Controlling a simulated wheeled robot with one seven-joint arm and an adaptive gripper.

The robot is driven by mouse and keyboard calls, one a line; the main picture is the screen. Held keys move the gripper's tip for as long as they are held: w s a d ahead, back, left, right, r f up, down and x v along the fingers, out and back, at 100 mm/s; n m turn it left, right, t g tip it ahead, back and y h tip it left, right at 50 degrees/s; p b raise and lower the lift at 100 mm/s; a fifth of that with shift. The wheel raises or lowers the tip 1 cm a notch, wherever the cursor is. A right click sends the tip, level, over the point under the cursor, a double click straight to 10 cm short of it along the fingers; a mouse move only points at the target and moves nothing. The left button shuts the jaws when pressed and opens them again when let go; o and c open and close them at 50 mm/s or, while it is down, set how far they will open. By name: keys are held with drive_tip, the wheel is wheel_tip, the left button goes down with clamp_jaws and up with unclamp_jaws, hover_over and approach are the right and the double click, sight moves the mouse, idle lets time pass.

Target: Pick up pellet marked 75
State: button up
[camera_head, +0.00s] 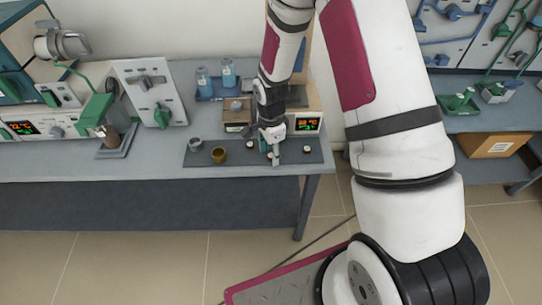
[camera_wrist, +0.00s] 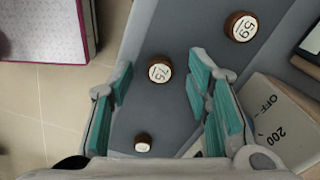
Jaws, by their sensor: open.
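The pellet marked 75 (camera_wrist: 159,70) is a small brown disc with a white top, lying on the dark grey mat (camera_wrist: 180,38). In the wrist view it sits between the open teal-padded fingers of my gripper (camera_wrist: 158,78), with a gap on both sides. A pellet marked 59 (camera_wrist: 241,26) lies farther up and right. Another pellet (camera_wrist: 143,142) lies nearer the gripper's base, its mark too small to read. In the head view my gripper (camera_head: 272,156) points down over the mat, and I cannot tell which pellet there is 75.
A grey cup (camera_head: 195,144) and a brass-coloured cup (camera_head: 219,155) stand on the mat's left part. A furnace unit with a lit display (camera_head: 305,124) stands close behind the mat. Blue-liquid bottles (camera_head: 228,73) stand farther back. The mat lies near the bench's front edge.

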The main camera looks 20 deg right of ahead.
drive_tip(key=c, duration=0.8)
drive_tip(key=shift+r, duration=0.1)
